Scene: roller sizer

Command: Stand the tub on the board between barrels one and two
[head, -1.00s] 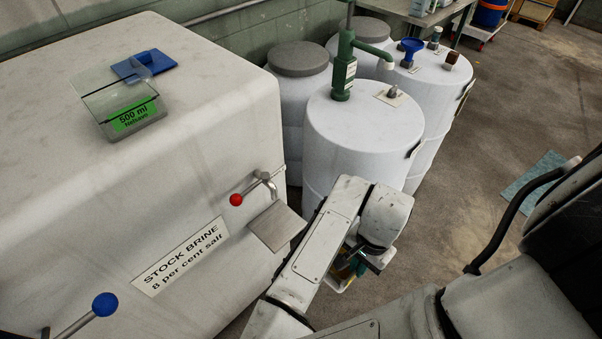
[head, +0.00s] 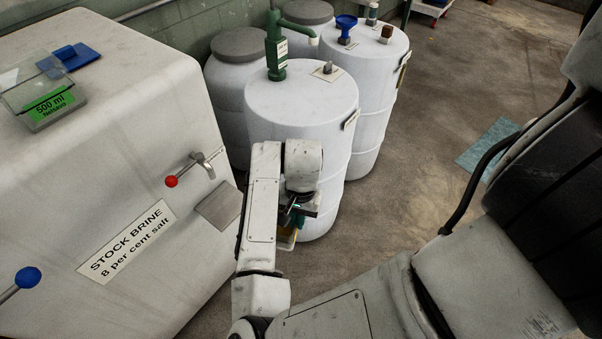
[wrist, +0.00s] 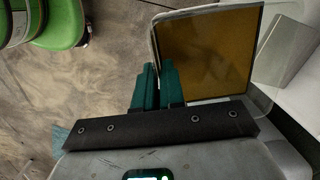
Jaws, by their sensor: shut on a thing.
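The tub shows in the wrist view (wrist: 205,55) as an open pale-walled container with amber-brown contents. My gripper (wrist: 157,80) has teal fingers shut on its left wall. In the head view only a small yellowish part of the tub (head: 287,238) shows below my gripper (head: 298,212), in front of the nearest barrel. This white barrel (head: 300,110) carries a green hand pump (head: 277,50). A second white barrel (head: 365,75), with a blue funnel (head: 346,27) on top, stands behind it to the right. I cannot make out numbers on the barrels or a board between them.
The large white stock brine tank (head: 120,130) stands at left, with a red-knobbed tap (head: 172,181) and a small metal shelf (head: 218,205) jutting toward my arm. Grey-lidded drums (head: 238,42) stand behind the barrels. The floor at right is open, with a teal mat (head: 487,143).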

